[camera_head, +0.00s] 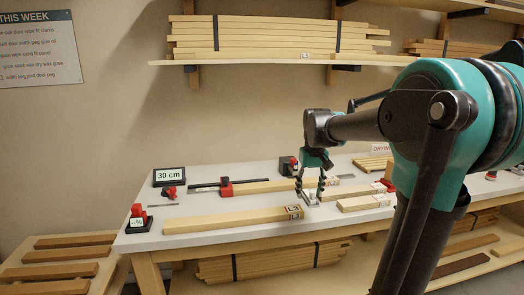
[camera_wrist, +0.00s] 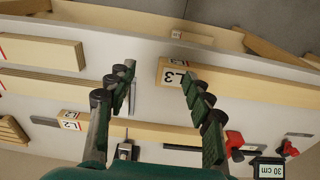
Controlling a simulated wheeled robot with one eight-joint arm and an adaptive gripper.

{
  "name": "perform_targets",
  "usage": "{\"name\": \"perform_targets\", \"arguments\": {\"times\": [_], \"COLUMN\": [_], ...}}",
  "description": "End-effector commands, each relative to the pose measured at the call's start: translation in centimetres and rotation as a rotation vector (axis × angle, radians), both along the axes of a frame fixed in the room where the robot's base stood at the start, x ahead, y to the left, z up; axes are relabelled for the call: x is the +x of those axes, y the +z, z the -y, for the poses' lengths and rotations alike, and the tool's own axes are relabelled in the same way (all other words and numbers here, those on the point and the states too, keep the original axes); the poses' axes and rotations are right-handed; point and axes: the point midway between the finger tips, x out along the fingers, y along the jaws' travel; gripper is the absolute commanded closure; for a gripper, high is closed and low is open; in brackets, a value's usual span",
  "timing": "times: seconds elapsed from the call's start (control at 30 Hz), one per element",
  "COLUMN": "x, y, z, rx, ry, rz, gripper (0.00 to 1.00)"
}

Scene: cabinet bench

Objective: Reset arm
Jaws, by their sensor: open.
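My gripper (camera_head: 309,191) hangs from my arm over the middle of the white bench (camera_head: 150,241), fingers pointing down. A long pale board with an L3 label (camera_head: 235,219) lies near the bench's front edge, to the left of the gripper. Its labelled end (camera_wrist: 175,76) shows between and beyond the fingers in the wrist view. I cannot tell how high the fingertips are above the bench.
A red-handled bar clamp (camera_head: 226,188), a 30 cm sign (camera_head: 169,176) and a red-topped tool (camera_head: 138,218) stand at left. Shorter boards (camera_head: 362,202) lie right of the gripper. A wall shelf (camera_head: 270,61) with strapped planks is above. A slatted rack (camera_head: 60,271) stands at far left.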

Motion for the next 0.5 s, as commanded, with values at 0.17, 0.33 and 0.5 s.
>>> {"name": "perform_targets", "arguments": {"times": [0.17,0.33,0.5], "x": [-3.8,-9.7,-16.3], "y": [-4.3,-10.4,-16.2], "z": [0.8,1.8,2.5], "rx": [0.006,0.016,0.026], "ry": [-0.031,-0.079,-0.125], "rz": [0.059,0.145,0.234], "gripper": [0.48,0.48,0.48]}}
